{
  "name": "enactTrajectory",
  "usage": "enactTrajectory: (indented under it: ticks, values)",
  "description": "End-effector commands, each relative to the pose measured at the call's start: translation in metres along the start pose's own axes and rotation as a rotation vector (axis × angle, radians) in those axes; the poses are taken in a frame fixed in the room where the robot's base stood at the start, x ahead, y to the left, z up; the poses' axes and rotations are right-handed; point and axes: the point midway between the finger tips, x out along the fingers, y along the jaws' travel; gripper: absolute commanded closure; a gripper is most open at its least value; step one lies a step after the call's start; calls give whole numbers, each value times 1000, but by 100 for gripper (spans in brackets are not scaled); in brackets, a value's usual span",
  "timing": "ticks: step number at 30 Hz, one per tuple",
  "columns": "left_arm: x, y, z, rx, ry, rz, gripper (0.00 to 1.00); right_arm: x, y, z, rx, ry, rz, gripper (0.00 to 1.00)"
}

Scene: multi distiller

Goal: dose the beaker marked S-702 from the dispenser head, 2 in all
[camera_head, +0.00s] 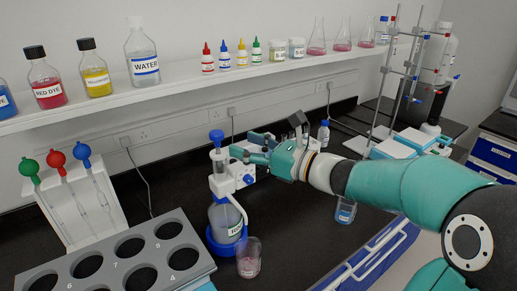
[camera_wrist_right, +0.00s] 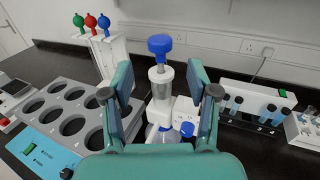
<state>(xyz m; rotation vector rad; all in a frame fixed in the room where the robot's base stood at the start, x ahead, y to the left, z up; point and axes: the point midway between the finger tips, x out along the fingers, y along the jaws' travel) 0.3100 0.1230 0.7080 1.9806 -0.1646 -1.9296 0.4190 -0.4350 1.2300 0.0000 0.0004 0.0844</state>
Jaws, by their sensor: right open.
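The dispenser stands on the dark bench, a bottle (camera_head: 226,222) in a blue holder with a white dispenser head (camera_head: 222,184) and a blue knob (camera_head: 216,137) on top. A clear beaker (camera_head: 248,262) with pinkish contents stands in front of it, close to the holder; I cannot read its marking. My right gripper (camera_head: 246,150) is open beside the upper part of the head. In the right wrist view the knob (camera_wrist_right: 160,46) and head (camera_wrist_right: 160,108) show between its spread fingers (camera_wrist_right: 160,94), with gaps on both sides. My left gripper is out of view.
A grey rack (camera_head: 112,262) with numbered round holes is at front left, before a stand of pipettes (camera_head: 72,192) with coloured bulbs. Another vessel (camera_head: 345,212) with a blue label stands under my right arm. A shelf (camera_head: 180,87) of bottles runs behind.

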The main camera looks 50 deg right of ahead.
Motion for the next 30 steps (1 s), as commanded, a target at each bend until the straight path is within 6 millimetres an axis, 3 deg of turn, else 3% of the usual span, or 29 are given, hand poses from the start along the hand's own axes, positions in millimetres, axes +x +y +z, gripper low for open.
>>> enactTrajectory:
  ticks: [6, 17, 25, 28, 30]
  values:
    - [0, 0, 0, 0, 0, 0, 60, -25, -1, 0, 0, 1, -2, 41]
    - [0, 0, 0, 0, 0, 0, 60, -30, 0, 0, 0, 0, 1, 41]
    - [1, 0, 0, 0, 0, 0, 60, -30, -6, -8, -139, 37, -26, 84]
    - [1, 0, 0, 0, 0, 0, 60, -33, -16, -35, -350, 165, -46, 100]
    - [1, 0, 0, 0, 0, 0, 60, -41, -24, -67, -563, 315, -31, 100]
